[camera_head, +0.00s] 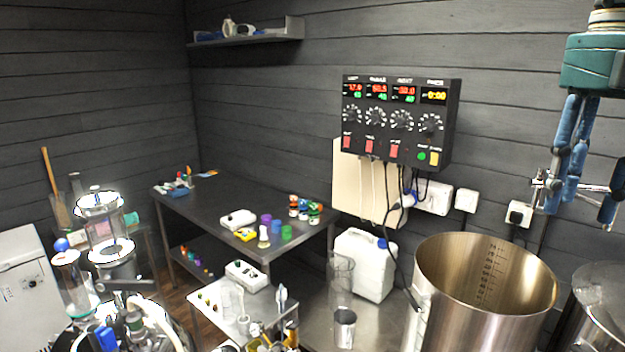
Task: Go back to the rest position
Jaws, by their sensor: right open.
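My right gripper (588,195) hangs at the upper right edge of the view, with blue fingers below a teal wrist. Its fingers are apart and nothing shows between them. It is in front of the dark plank wall, above and to the right of the large steel pot (470,325) in the picture. I do not see my left gripper.
A control box (445,125) with lit displays hangs on the wall. A white canister (362,262) stands left of the pot. A dark table (200,208) holds small coloured items. Glassware (105,235) crowds the lower left. A metal vessel (600,290) stands at the right.

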